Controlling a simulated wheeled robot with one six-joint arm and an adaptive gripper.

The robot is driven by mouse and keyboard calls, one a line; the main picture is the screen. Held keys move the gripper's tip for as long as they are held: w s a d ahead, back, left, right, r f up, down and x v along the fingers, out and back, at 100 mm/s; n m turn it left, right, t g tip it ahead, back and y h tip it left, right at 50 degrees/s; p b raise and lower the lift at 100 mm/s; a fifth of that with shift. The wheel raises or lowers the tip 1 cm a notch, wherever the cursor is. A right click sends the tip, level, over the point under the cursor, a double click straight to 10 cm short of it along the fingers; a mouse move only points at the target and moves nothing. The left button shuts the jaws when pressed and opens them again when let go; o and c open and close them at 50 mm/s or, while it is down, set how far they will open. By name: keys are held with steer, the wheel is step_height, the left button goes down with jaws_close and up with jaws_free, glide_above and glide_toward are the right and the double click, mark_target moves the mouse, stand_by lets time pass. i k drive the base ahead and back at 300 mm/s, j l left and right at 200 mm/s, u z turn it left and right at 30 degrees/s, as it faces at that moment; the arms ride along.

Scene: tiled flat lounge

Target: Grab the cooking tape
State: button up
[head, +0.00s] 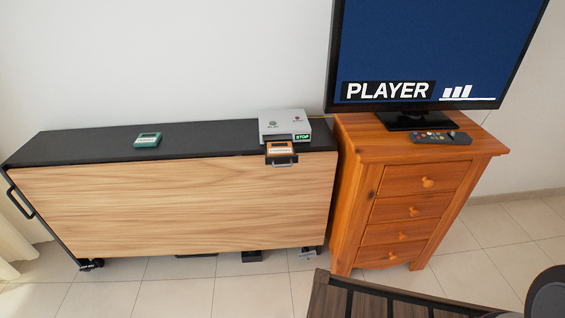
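Two tapes show in the head view. A green tape (148,139) lies flat on the black top of the long cabinet, left of its middle. An orange tape (280,149) sits in the front tray of a grey player (284,126), sticking out over the cabinet's front edge. Both tapes have small labels that are too small to read, so I cannot tell which is the cooking tape. My gripper is not in view.
The long cabinet (180,205) has a wooden front. To its right, an orange-brown drawer chest (350,200) bears a TV (425,50) reading PLAYER and a dark remote (440,138). A dark slatted piece of furniture (335,295) stands low in front. Tiled floor is clear at left.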

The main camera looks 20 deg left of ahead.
mark_target(277, 147)
steer(key=j+u, duration=0.15)
steer(key=j, duration=0.25)
steer(key=i+j+u, duration=0.1)
steer(key=j, duration=0.3)
steer(key=i+j+u, duration=0.15)
steer(key=j, duration=0.25)
steer(key=j+u, duration=0.1)
steer(key=j, duration=0.3)
steer(key=i+j+u, duration=0.15)
steer(key=j, duration=0.25)
